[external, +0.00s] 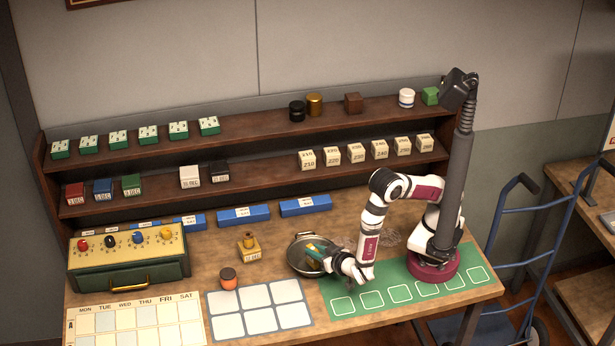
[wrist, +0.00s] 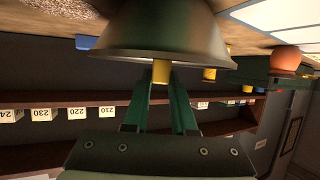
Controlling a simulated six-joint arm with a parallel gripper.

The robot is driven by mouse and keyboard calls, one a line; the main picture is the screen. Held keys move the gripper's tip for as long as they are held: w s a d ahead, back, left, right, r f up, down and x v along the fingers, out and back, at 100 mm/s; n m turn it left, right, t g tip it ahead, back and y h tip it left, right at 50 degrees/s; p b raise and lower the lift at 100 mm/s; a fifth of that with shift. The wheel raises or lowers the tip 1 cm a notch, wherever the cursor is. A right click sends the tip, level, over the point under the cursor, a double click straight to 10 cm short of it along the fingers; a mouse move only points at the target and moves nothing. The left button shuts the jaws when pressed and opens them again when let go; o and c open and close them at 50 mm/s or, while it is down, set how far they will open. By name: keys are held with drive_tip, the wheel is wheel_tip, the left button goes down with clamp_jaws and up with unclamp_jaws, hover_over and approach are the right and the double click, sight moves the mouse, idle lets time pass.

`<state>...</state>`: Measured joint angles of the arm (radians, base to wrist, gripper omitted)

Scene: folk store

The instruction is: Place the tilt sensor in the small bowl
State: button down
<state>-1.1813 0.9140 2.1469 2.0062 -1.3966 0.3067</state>
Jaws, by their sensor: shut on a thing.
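The small bowl (external: 293,262) is a dark grey metal bowl on the table, left of my arm. It fills the upper middle of the wrist view (wrist: 160,38). My gripper (external: 314,250) reaches over the bowl from the right, its teal fingers at the bowl's opening. In the wrist view my gripper (wrist: 161,88) is shut on a small yellow cylinder (wrist: 161,71), probably the tilt sensor. The bowl's edge hides part of that cylinder. I cannot tell whether it touches the bowl.
A yellowish labelled block with a knob (external: 249,247) and an orange-and-black jar (external: 228,279) stand left of the bowl. A knobbed control box (external: 128,255) is far left. A green mat (external: 405,287) lies at right. Shelves (external: 270,187) line the back.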

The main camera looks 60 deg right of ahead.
drive_tip(key=shift+f, duration=0.25)
drive_tip(key=shift+f, duration=0.1)
drive_tip(key=c, duration=0.7)
unclamp_jaws()
drive_tip(key=shift+c, duration=0.2)
